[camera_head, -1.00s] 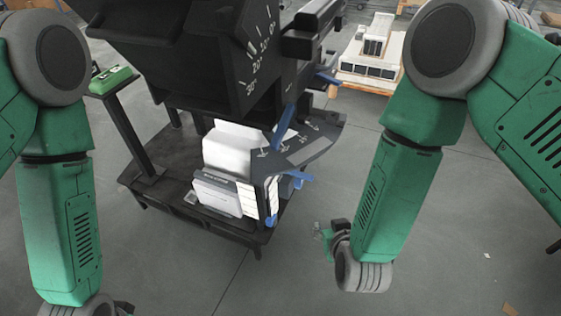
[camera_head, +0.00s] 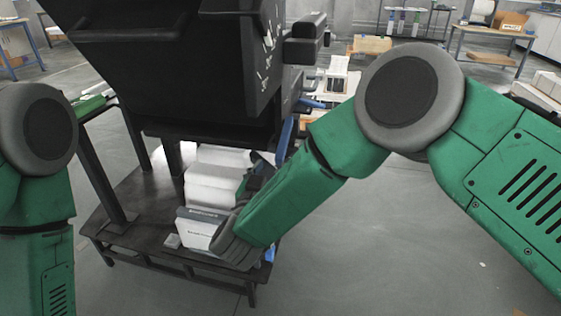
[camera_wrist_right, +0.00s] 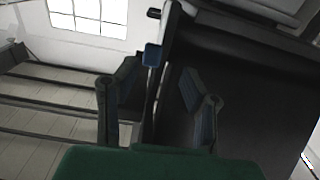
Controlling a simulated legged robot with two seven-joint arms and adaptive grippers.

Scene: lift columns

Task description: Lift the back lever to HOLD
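The black machine (camera_head: 175,75) with a white angle scale stands in the middle of the head view. A blue lever (camera_head: 287,135) shows on its right side, and another blue lever (camera_head: 312,103) shows farther back. I cannot tell which is the back lever, and no HOLD mark is readable. My right gripper (camera_head: 257,178) is by the machine's right side, largely hidden behind my wrist. In the right wrist view my right gripper (camera_wrist_right: 162,95) is open, its fingers apart. A blue lever end (camera_wrist_right: 152,54) appears between and beyond the fingertips, with no visible contact. My left gripper is out of view.
White boxes (camera_head: 213,175) sit on the machine's dark base (camera_head: 125,235), close to my right wrist. A stand with a green item (camera_head: 92,104) is at the left. Grey floor (camera_head: 390,250) is clear at the right; tables (camera_head: 490,40) stand farther back.

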